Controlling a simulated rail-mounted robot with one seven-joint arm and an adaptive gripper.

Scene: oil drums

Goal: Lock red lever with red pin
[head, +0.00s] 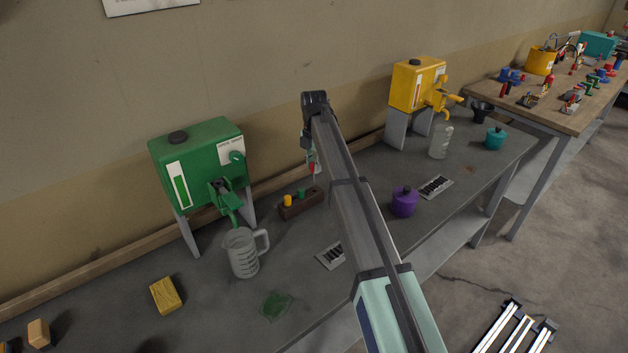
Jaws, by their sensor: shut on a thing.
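My gripper (310,158) hangs at the far end of my arm, above the back of the grey bench, mostly hidden behind the arm. It is shut on a small red piece, which looks like the red pin (312,168), held above a brown block (291,210). The block holds a yellow pin (287,200) and a green pin (301,194). Several red parts (505,89) show among blue and green fittings on the far wooden table. They are too small to tell which, if any, is the red lever.
A green drum (205,150) on a stand is left of my arm, with a measuring jug (242,254) below its tap. A yellow drum (407,85), clear bottle (440,142), teal container (495,139) and purple container (404,203) stand to the right. A yellow sponge (165,295) lies front left.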

